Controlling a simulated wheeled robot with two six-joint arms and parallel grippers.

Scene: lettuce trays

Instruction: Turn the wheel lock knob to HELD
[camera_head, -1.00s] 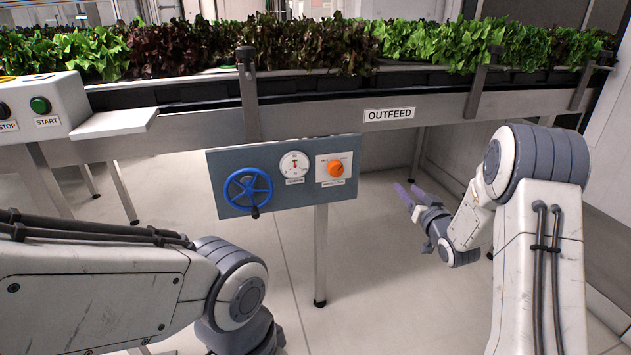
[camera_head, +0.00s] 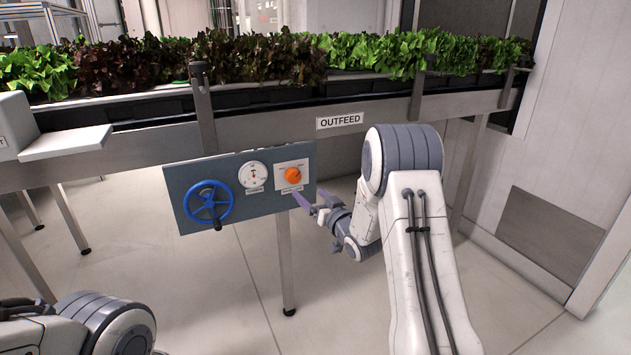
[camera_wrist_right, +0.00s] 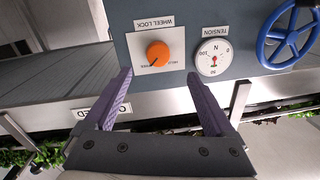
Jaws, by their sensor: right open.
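The orange wheel lock knob (camera_head: 292,176) sits on a white plate at the right of the blue-grey panel (camera_head: 240,220). In the right wrist view, upside down, the knob (camera_wrist_right: 158,54) has a dark mark toward the lower left, at one of two small labels; I cannot read that label surely. My right gripper (camera_head: 304,202) is just below and right of the knob in the head view. In the right wrist view its open, empty purple fingers (camera_wrist_right: 158,78) point at the panel with the knob between their tips, apart from it. My left gripper is out of view.
A blue handwheel (camera_head: 208,204) and a round tension gauge (camera_head: 253,176) share the panel, left of the knob. The conveyor frame with an OUTFEED sign (camera_head: 340,121) and lettuce runs above. Open floor lies below the panel.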

